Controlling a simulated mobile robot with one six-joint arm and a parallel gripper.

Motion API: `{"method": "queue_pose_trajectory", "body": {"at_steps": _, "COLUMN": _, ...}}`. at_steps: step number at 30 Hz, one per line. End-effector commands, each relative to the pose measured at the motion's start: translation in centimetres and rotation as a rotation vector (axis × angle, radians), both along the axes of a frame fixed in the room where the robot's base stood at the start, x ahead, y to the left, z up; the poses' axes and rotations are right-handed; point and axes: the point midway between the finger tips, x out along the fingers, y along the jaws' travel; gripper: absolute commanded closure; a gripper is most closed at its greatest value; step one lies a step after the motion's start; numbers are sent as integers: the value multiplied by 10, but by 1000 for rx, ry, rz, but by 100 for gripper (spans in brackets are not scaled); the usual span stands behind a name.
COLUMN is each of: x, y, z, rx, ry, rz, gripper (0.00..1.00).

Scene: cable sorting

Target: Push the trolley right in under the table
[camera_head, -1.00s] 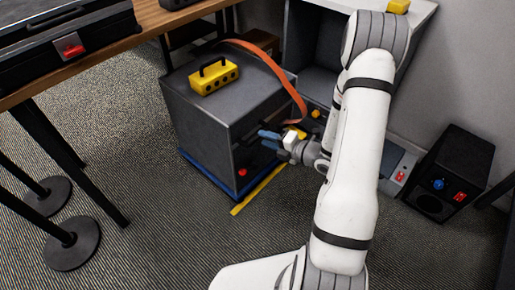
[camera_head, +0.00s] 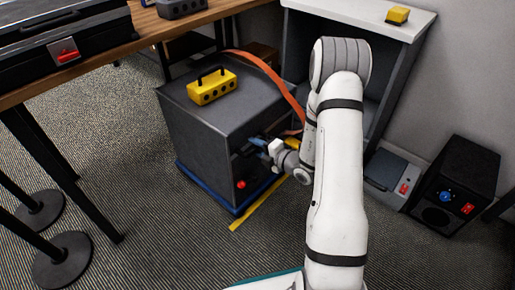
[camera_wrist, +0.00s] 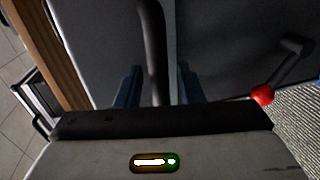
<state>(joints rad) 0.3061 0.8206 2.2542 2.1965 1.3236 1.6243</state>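The trolley (camera_head: 205,150) is a dark grey box with a blue base edge and a red knob (camera_head: 241,184) low on its front face. It stands on the carpet beside the wooden table (camera_head: 215,8), whose top is at its back left. My gripper (camera_head: 260,145) is at the trolley's front face, on its right side. In the wrist view, a dark upright bar (camera_wrist: 155,50) runs between my two blue fingers (camera_wrist: 159,87). The fingers look apart, with a gap beside the bar. The red knob shows right of them (camera_wrist: 263,95). The trolley's far side is hidden.
A yellow box with a handle (camera_head: 212,88) rides on the trolley. An orange strap (camera_head: 270,70) arches behind it. Yellow tape (camera_head: 255,205) lies on the floor in front. Black table legs (camera_head: 75,190) stand left; a grey cabinet (camera_head: 400,60) and black speaker box (camera_head: 455,185) stand right.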

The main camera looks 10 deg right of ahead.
Motion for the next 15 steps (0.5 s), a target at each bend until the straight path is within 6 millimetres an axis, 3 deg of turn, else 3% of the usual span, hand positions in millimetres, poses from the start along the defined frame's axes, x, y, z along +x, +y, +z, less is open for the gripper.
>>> {"method": "queue_pose_trajectory", "body": {"at_steps": 2, "x": 0, "y": 0, "z": 0, "rx": 0, "ry": 0, "rz": 0, "gripper": 65}}
{"method": "queue_pose_trajectory", "body": {"at_steps": 15, "x": 0, "y": 0, "z": 0, "rx": -1, "ry": 0, "rz": 1, "gripper": 100}}
